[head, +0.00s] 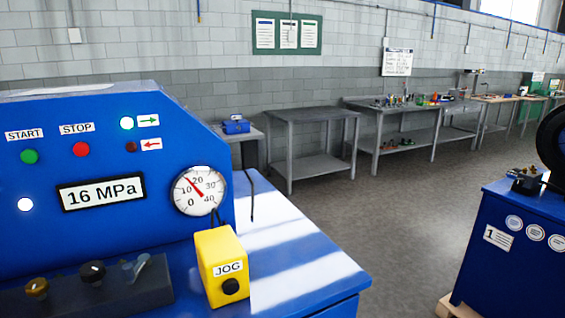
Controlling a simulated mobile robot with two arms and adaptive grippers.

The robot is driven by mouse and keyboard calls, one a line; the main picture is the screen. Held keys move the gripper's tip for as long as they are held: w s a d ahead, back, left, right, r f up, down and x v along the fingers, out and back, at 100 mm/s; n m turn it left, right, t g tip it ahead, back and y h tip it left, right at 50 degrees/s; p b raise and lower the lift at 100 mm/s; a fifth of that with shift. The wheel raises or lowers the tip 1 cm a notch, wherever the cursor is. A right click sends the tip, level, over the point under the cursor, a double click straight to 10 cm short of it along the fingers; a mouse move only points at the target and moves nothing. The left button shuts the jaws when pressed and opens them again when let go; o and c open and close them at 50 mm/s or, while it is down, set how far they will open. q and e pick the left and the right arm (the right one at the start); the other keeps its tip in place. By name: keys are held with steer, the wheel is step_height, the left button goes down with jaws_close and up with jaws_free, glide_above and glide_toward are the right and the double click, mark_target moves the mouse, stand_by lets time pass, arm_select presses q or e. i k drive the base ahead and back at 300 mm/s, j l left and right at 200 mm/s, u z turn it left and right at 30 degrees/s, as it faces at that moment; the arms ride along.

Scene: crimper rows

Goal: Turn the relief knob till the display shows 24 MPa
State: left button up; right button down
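The display (101,192) on the blue machine panel (75,125) reads 16 MPa. The round dial gauge (199,191) to its right has a red needle pointing up and left, a little short of the 20 mark. On a dark block (140,290) at the lower left are a brass knob (36,287), a black knob (93,272) with a light mark, and a grey lever-like handle (136,268). No label shows which one is the relief knob. Neither of my grippers is in view.
A yellow JOG box (221,266) with a black button stands on the blue machine top, right of the knobs. The panel has a green START button (29,156) and a red STOP button (81,149). Another blue machine (515,250) stands right, across open floor (370,230).

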mark_target(93, 271)
steer(key=u, duration=0.45)
steer(key=j+u, duration=0.15)
steer(key=u, duration=0.3)
steer(key=j+u, duration=0.1)
steer(key=u, duration=0.4)
